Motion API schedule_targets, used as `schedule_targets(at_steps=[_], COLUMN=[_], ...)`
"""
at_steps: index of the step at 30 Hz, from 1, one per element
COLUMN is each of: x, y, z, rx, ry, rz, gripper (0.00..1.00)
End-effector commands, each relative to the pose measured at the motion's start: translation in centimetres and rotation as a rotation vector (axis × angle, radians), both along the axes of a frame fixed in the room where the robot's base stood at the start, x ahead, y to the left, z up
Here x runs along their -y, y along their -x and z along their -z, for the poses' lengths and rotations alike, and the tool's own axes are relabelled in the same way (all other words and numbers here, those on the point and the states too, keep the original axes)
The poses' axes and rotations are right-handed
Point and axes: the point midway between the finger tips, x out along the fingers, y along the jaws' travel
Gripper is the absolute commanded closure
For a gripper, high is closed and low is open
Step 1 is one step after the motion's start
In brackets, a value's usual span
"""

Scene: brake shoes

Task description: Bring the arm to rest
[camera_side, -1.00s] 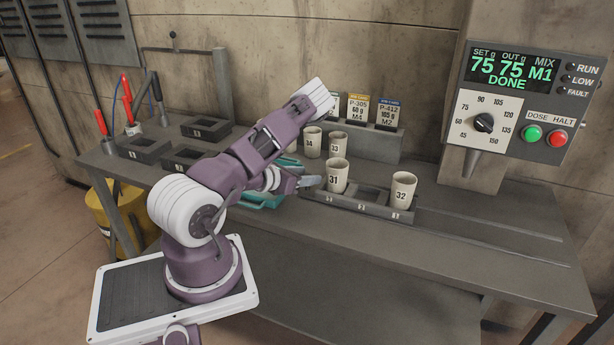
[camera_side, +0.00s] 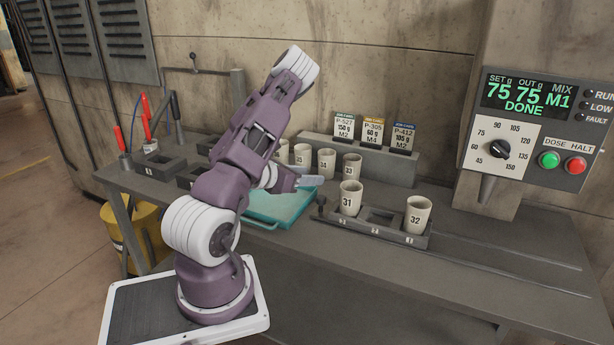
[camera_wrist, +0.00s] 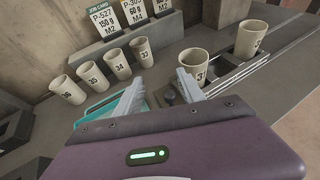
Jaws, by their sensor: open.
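My gripper (camera_side: 311,181) is open and empty, held above the bench near the teal tray (camera_side: 262,222). In the wrist view its two fingers (camera_wrist: 160,92) are spread, with cup 31 (camera_wrist: 192,68) just beyond the right finger. In the side view my arm stands bent upward on its base, and the gripper is left of cup 31 (camera_side: 350,200), apart from it.
Cups 31 and 32 (camera_side: 417,216) stand in a dark rack (camera_side: 380,227). Several numbered cups (camera_side: 326,161) stand behind, below three job cards (camera_side: 373,130). The dispenser panel (camera_side: 541,128) reads 75, 75, M1, DONE. Dark trays (camera_side: 163,166) lie at left.

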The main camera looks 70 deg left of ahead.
Motion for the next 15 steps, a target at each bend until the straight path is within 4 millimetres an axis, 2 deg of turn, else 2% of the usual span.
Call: schedule_targets(at_steps=[12,15], x=[0.0,-0.1], y=[-0.1,-1.2], z=[-0.1,-0.8], rx=[0.001,0.023], ry=[0.003,0.069], rz=[-0.001,-0.05], gripper=[0.54,0.54])
